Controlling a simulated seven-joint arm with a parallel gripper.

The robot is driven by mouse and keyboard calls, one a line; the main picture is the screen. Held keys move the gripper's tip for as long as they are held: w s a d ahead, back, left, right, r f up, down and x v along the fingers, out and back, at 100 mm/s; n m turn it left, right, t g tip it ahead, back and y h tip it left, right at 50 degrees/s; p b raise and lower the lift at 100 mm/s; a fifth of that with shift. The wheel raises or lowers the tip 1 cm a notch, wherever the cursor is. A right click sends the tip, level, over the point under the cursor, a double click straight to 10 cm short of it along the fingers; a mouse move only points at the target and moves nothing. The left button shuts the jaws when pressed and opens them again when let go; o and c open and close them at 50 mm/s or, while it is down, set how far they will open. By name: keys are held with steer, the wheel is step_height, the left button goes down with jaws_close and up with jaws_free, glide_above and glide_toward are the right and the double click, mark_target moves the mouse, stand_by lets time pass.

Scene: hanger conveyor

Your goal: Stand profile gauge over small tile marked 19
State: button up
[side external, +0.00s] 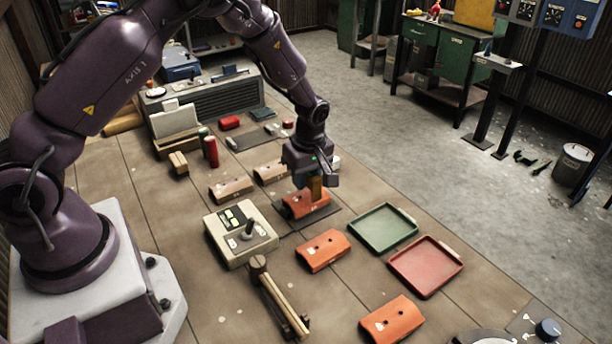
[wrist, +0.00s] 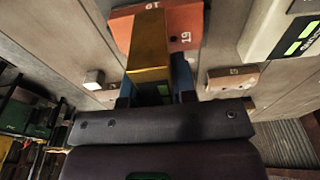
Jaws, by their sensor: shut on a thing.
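My gripper (side external: 315,178) is shut on a yellow-brown block, which I take for the profile gauge (side external: 316,189). In the wrist view the gauge (wrist: 148,45) stands out from between the fingers (wrist: 150,92). An orange tile (side external: 298,207) lies on a dark plate just below the gauge. In the wrist view this tile (wrist: 186,20) has a dark hole and a mark that seems to read 19 upside down. The gauge hides part of the tile. I cannot tell whether they touch. A smaller brownish tile (wrist: 234,82) also bears a mark, too small to read surely.
Two brown tiles (side external: 231,189) lie left of my gripper. Orange tiles (side external: 323,250) and (side external: 392,320) lie nearer the front. A green tray (side external: 412,222) and a red tray (side external: 428,290) stand right. A joystick box (side external: 222,243) and a hammer-like tool (side external: 280,300) lie left.

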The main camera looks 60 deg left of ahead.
steer(key=shift+f, duration=1.3)
steer(key=o, duration=1)
steer(key=shift+c, duration=0.2)
steer(key=r, duration=0.4)
steer(key=d+r, duration=0.1)
steer(key=r, duration=0.8)
steer(key=shift+d, duration=0.3)
stand_by(0.5)
